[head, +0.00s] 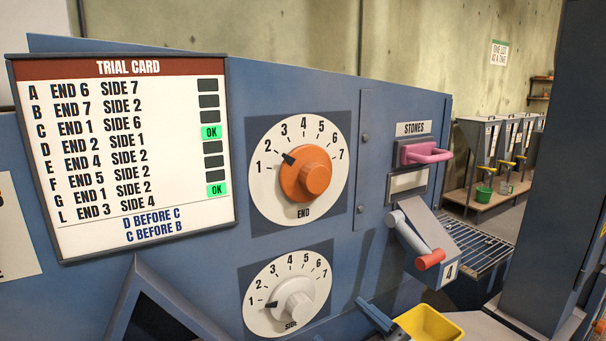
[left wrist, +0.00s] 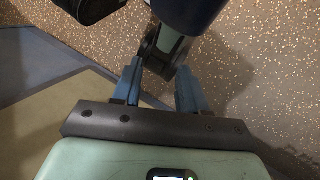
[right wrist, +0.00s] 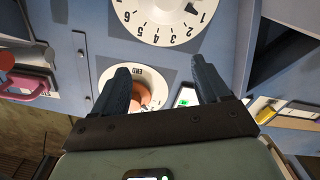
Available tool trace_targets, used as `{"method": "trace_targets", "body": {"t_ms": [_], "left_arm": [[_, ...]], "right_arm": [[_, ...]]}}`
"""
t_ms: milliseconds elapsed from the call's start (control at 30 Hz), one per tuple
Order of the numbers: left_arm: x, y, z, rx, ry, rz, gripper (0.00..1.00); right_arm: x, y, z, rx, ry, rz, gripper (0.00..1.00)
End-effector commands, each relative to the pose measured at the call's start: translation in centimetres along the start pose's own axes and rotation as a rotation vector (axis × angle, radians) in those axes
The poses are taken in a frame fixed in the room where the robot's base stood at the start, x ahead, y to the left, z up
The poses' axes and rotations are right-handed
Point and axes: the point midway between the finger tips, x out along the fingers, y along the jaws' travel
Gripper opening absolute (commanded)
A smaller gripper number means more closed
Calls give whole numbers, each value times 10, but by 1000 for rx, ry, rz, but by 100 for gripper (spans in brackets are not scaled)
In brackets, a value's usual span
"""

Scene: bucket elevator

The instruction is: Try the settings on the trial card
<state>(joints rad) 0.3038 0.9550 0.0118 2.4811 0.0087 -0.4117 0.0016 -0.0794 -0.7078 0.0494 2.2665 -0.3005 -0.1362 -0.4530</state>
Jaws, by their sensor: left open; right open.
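The trial card (head: 130,150) hangs at the left of the blue panel. Its green OK lamps light on rows D (END 2, SIDE 1) and L (END 3, SIDE 4); the other lamps are dark. The orange END knob (head: 312,177) points at about 2. The white SIDE knob (head: 296,305) points at about 1. My right gripper (right wrist: 158,80) is open and empty; its wrist view shows the END dial (right wrist: 140,75) partly behind the fingers, the SIDE dial (right wrist: 155,22) beyond. My left gripper (left wrist: 157,80) is open and empty, above the floor.
Right of the dials are a pink STONES handle (head: 427,153), a grey lever with a red end (head: 430,259) and a plate marked 4 (head: 450,271). A yellow bin (head: 430,325) stands below. A dark post (head: 545,170) rises at the right. A metal grate (head: 475,245) lies behind.

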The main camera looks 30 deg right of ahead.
Motion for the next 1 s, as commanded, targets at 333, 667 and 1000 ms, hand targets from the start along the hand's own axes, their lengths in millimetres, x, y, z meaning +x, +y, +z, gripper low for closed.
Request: {"method": "trace_targets", "body": {"t_ms": [333,667,1000], "left_arm": [[-83,31,-2,6,-13,2,43],[-94,35,-6,7,-11,2,43],[-120,50,-20,15,10,10,43]], "right_arm": [[-3,96,-152,592,2,14,75],[16,106,-162,684,-6,24,75],[88,109,-163,681,-5,25,75]]}}
